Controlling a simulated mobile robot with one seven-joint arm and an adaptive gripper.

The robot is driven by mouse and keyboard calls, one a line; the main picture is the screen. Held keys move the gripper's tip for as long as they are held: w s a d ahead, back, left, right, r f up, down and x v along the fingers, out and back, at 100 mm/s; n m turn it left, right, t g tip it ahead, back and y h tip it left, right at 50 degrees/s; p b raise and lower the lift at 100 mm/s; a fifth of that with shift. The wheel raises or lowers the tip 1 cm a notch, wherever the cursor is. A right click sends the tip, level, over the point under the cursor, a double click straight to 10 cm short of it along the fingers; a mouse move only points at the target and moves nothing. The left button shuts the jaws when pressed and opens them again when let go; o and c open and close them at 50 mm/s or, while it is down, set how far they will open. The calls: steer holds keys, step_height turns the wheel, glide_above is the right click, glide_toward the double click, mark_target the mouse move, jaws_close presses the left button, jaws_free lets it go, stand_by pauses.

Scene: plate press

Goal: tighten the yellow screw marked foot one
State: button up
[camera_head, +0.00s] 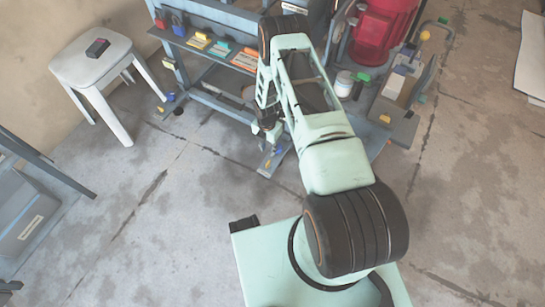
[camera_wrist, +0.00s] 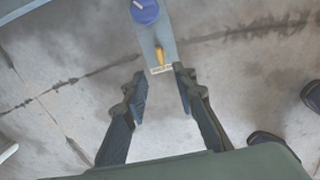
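A small yellow screw (camera_wrist: 160,54) sits on a flat blue-grey foot bar (camera_wrist: 154,35) in the wrist view. A pale label (camera_wrist: 161,70) lies just below it; its text is too small to read. My gripper (camera_wrist: 160,82) is open and empty, its two dark fingers on either side of the bar's end, with the screw ahead between them. In the head view my gripper (camera_head: 268,130) hangs low over the foot bar (camera_head: 273,160), which sticks out from the bench. I cannot tell the gap between fingers and screw.
A blue round knob (camera_wrist: 145,11) stands on the bar beyond the screw. Other yellow parts show at the bench's left foot (camera_head: 160,109) and on the right side plate (camera_head: 384,119). A white stool (camera_head: 92,66) stands left. The floor (camera_head: 160,220) in front is clear.

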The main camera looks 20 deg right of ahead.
mark_target(268, 162)
step_height(268, 162, down, 12)
steer(key=b, duration=0.3)
steer(key=shift+s+a+r+b, duration=0.15)
steer(key=shift+b, duration=0.2)
jaws_close()
